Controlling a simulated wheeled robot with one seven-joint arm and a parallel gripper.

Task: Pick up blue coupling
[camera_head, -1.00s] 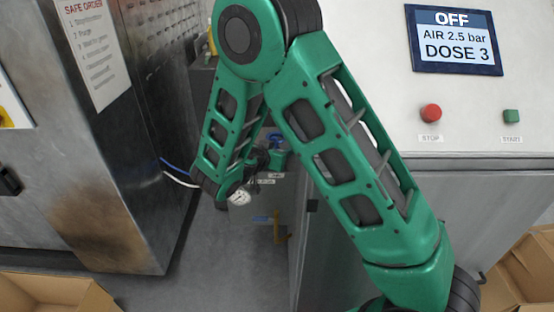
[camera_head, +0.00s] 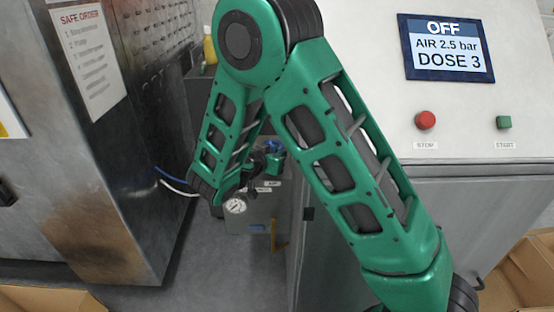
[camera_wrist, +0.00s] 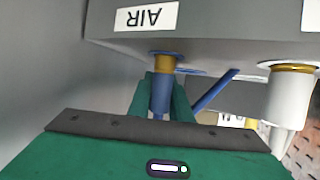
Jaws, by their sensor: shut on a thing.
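The blue coupling (camera_wrist: 160,100) sits upright between the green fingers of my gripper (camera_wrist: 162,84) in the wrist view. A finger lies against each side of it, and the gripper is shut on it. Its top meets a brass collar (camera_wrist: 164,62) under the grey block, below the AIR label (camera_wrist: 146,17), which appears upside down. I see no gap between coupling and collar. In the head view my gripper (camera_head: 268,163) is small and partly hidden by my arm. Some blue (camera_head: 273,146) shows beside it, but I cannot tell whether this is the coupling.
A white coupling (camera_wrist: 290,98) hangs from another brass collar to the right. A blue diagonal piece (camera_wrist: 214,91) lies between them. In the head view, a gauge (camera_head: 235,206) is near my wrist, a metal cabinet (camera_head: 110,215) left, and the control panel (camera_head: 480,120) right.

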